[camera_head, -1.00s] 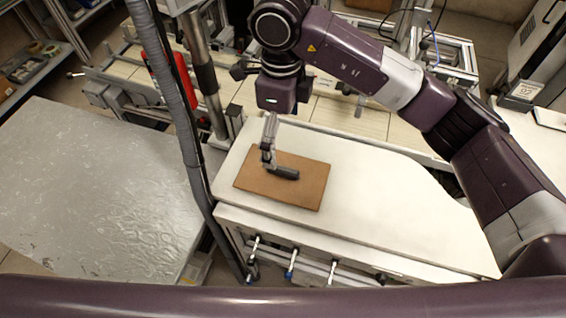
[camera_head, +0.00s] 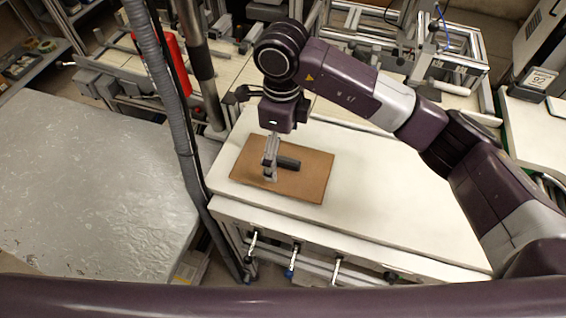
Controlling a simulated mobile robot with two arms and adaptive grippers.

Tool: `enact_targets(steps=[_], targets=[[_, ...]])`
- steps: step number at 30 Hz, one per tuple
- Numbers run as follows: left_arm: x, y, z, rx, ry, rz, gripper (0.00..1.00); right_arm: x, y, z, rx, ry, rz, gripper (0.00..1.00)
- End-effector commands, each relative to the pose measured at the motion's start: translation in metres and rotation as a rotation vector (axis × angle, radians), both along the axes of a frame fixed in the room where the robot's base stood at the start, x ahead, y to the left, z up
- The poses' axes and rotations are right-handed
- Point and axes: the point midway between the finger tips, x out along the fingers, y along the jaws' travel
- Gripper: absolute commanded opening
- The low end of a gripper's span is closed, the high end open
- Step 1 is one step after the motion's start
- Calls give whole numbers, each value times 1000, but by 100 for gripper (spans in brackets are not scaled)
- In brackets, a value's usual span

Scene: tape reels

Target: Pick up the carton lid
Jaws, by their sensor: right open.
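The carton lid (camera_head: 306,183) looks like a flat brown rectangular board. It lies on the white table top, near its left end. A short dark bar (camera_head: 288,163) shows over the middle of the lid; I cannot tell whether it is a handle on the lid or a part of my gripper. My right gripper (camera_head: 271,165) points down over the left middle of the lid, beside the dark bar. It is open and holds nothing that I can see. Whether its fingertips touch the lid is not clear. My left gripper is out of view.
The white table (camera_head: 385,195) is bare to the right of the lid. A grey metal-topped table (camera_head: 90,185) stands at the left. A conveyor frame runs behind, with a red object (camera_head: 174,62) near a grey post.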

Motion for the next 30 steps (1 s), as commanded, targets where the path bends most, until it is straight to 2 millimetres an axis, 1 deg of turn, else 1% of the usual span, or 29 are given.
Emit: enact_targets(steps=[1, 3, 6, 9, 12, 17, 20, 30], targets=[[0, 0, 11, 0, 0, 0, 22, -2, -1, -3, -1, 6, -1, 100], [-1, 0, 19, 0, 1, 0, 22, -3, -2, -13, -1, 6, -1, 100], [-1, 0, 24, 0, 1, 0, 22, -3, -2, -29, -1, 6, -2, 100], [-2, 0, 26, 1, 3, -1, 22, -2, -2, -39, -1, 3, 0, 100], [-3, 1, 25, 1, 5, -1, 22, -2, -2, -43, 0, 1, 1, 100], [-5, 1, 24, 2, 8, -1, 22, -2, -2, -43, 0, 0, 1, 100], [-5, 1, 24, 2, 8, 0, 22, -2, -2, -43, 0, 0, 0, 90], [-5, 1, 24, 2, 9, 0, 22, -2, -2, -44, -2, 1, -1, 53]])
